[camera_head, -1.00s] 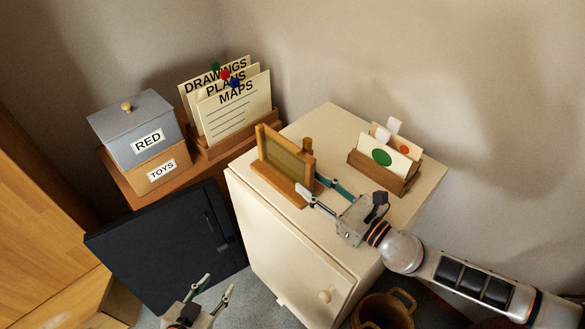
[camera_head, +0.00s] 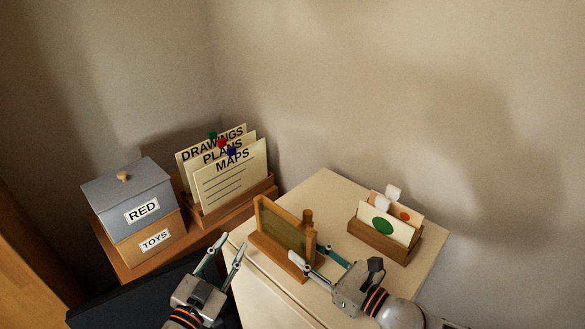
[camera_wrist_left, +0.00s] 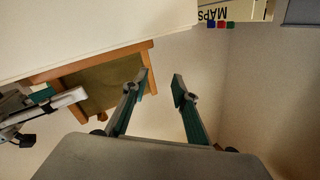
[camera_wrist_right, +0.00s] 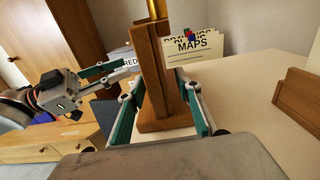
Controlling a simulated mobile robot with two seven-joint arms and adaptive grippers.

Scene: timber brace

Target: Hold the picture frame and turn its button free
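The wooden picture frame (camera_head: 287,238) stands upright on a wooden base on the cream cabinet. A peg-like piece (camera_head: 307,217) rises at its right end; a golden piece (camera_wrist_right: 157,9) tops the post in the right wrist view. I cannot tell whether either is the button. My right gripper (camera_head: 309,253) has its fingers on both faces of the frame's right end, apparently closed on it. My left gripper (camera_head: 231,244) is open and empty, left of the frame. In the left wrist view, the frame's panel (camera_wrist_left: 105,88) shows beside the fingers.
A card holder (camera_head: 385,240) stands right of the frame. At the left are a grey RED box (camera_head: 135,200) on a TOYS box (camera_head: 156,241) and a rack of sheets (camera_head: 237,177). The cabinet top (camera_head: 325,190) behind the frame is clear.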

